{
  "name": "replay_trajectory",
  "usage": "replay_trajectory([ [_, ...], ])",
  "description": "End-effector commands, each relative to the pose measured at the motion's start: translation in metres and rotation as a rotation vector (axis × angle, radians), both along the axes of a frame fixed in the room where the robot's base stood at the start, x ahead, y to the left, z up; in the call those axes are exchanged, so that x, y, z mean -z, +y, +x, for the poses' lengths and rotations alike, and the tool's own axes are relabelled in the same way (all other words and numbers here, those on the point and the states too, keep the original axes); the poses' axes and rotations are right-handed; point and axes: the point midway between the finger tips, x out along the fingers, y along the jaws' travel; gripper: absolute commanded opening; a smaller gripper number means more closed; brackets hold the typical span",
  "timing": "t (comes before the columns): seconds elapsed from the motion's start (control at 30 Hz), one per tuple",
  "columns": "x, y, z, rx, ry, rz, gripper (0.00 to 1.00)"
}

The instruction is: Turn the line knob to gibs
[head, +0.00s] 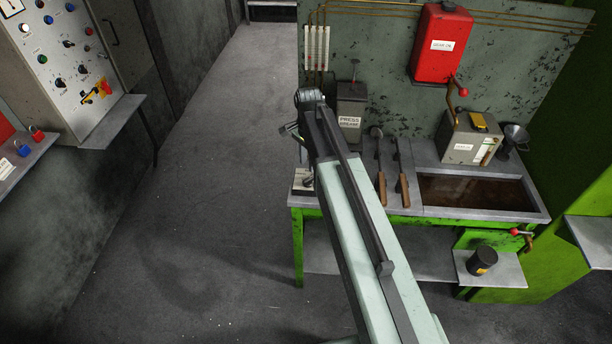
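No knob in the head view has a readable "line" or "gibs" label, so I cannot tell which one is the line knob. A small pale block with a dark fitting (303,181) sits at the left end of the bench, partly hidden by my arm. My gripper (291,131) is at the far end of my raised arm, in front of the bench's left end and the press grease box (351,104). It is small and seen from behind, and its fingers do not show clearly. I see nothing held in it.
A control panel (62,50) with several knobs stands at upper left. The green bench (408,219) holds two brown-handled tools (382,188), a dark tray (546,218) and a grey box (468,140). A red tank (441,45) hangs above. The floor between is clear.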

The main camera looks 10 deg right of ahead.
Motion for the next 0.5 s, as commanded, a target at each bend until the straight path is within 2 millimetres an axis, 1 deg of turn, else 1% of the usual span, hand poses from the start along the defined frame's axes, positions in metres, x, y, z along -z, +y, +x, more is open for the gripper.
replay_trajectory([
  [0.17, 0.024, 0.0, 0.0, -0.002, 0.0, 0.0, 0.35],
  [0.4, 0.067, 0.001, -0.001, -0.004, 0.0, 0.0, 0.35],
  [0.5, 0.077, 0.001, 0.0, -0.004, 0.0, 0.0, 0.35],
])
